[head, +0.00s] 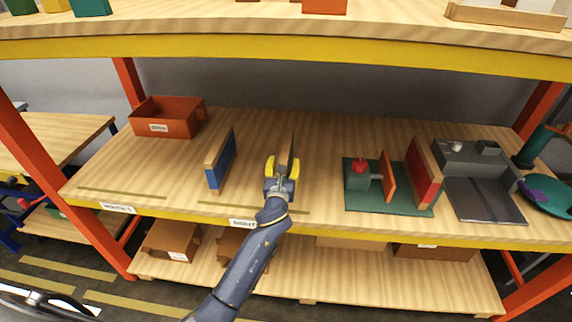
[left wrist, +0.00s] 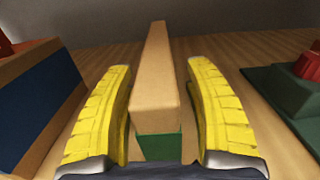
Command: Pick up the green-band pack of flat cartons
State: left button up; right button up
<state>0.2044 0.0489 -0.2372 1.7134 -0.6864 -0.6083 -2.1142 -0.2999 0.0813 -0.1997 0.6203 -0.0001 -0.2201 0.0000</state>
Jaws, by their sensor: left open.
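The green-band pack (head: 291,143) stands upright on edge on the middle shelf, its narrow end toward me. In the left wrist view the tan pack (left wrist: 158,75) shows a green band low on its near end. My left gripper (head: 282,168) is open, with its yellow fingers on either side of the pack. The wrist view shows this left gripper (left wrist: 163,95) with a gap on both sides of the pack, the right one looking a little wider. Most of the pack's sides are hidden by the fingers. My right gripper is not in view.
A blue-band pack (head: 221,165) stands to the left and a red-band pack (head: 423,172) to the right. An orange bin (head: 170,120) sits at the back left. A green-based device (head: 360,200) and a grey machine (head: 480,195) fill the right. The upper shelf (head: 290,38) overhangs.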

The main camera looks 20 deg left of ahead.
pick_arm(q)
jog(key=shift+w+a, duration=0.2)
jog(key=shift+w, duration=0.8)
grip_shut()
